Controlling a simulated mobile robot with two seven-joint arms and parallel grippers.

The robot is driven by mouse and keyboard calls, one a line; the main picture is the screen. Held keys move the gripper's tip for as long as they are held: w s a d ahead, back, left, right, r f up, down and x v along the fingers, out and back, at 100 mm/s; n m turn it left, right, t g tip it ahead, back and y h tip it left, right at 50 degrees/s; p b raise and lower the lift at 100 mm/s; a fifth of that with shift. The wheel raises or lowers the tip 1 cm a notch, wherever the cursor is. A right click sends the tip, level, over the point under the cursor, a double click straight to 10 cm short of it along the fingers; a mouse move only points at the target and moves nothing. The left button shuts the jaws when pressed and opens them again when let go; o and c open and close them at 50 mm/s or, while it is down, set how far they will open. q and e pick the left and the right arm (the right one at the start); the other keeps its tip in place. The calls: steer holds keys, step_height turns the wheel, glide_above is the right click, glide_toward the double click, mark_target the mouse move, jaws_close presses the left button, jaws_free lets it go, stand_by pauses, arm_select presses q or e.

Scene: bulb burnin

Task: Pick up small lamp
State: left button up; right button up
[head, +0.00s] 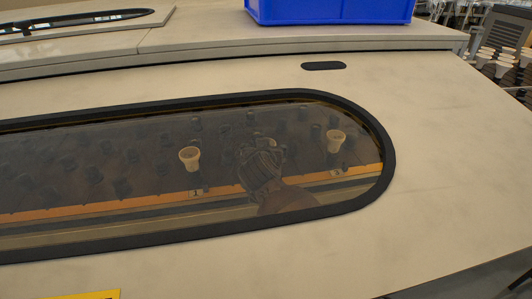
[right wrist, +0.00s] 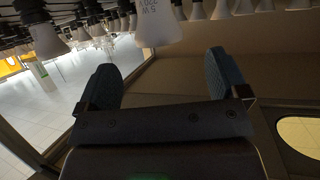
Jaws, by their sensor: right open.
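A white lamp (right wrist: 158,25) with printing that seems to read 5 W hangs at the top of the right wrist view, cut off by the frame edge. My right gripper (right wrist: 163,78) is open and empty, its two blue-grey pads apart below the lamp and to either side of it. The gripper also shows dimly through the tinted window (head: 262,160) in the head view, between two pale lamps, one on the left (head: 189,158) and one on the right (head: 335,140). Which of these is the lamp in the wrist view is unclear. My left gripper is not in view.
Several more white lamps (right wrist: 48,42) hang in black sockets around the gripper. A dark-rimmed window (head: 388,170) in a beige panel (head: 450,150) covers the lamp rows. A blue crate (head: 330,10) stands on the ledge behind.

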steer(key=b+x, duration=0.1)
steer(key=x, duration=0.2)
steer(key=b+x, duration=0.2)
steer(key=x, duration=0.1)
steer(key=shift+w+f, duration=0.1)
steer(key=shift+f, duration=0.4)
steer(key=shift+w+d, duration=0.1)
steer(key=shift+w, duration=0.25)
steer(key=shift+w+r, duration=0.15)
steer(key=shift+r, duration=0.15)
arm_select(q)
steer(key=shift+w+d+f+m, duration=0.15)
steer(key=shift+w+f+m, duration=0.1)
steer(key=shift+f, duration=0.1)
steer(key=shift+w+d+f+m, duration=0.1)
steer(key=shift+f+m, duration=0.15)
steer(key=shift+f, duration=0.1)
arm_select(e)
steer(key=c, duration=1)
